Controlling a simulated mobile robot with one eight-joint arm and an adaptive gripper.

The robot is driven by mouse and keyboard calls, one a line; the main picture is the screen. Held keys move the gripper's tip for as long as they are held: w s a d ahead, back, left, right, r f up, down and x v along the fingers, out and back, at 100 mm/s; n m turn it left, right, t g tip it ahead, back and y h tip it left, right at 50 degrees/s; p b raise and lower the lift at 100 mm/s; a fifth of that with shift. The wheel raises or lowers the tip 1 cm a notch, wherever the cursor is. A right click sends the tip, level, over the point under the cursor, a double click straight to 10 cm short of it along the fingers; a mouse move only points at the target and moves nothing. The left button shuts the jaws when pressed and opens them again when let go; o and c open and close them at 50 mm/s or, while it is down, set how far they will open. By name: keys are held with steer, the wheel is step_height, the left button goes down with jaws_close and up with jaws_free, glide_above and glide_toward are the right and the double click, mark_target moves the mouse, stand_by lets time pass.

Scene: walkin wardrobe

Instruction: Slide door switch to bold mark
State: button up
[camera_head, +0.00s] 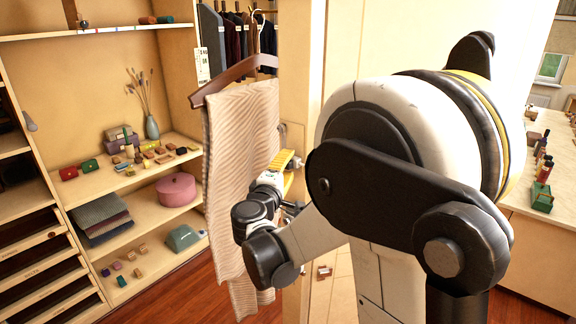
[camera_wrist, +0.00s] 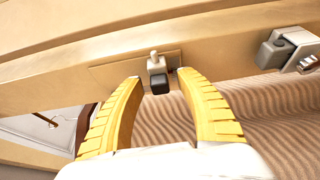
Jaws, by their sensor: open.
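The door switch (camera_wrist: 158,84) shows in the wrist view as a small dark block with a pale stub above it, on a tan plate (camera_wrist: 115,73) set in a wooden panel. My gripper (camera_wrist: 159,79) is open. Its two yellow fingers stand on either side of the switch, and I cannot tell whether either touches it. I cannot make out a bold mark. In the head view my gripper (camera_head: 286,161) is at the wooden post beside the hanging cloth, and the switch cannot be made out there.
A striped beige cloth (camera_head: 240,150) hangs from a brown hanger (camera_head: 235,75) close to my gripper. A grey block with a metal bracket (camera_wrist: 290,48) sits right of the switch. Shelves with small boxes, a vase (camera_head: 152,127) and a pink round box (camera_head: 176,189) stand left.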

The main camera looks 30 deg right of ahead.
steer(key=v, duration=1.1)
steer(key=shift+s+a, duration=0.15)
steer(key=shift+s, duration=0.15)
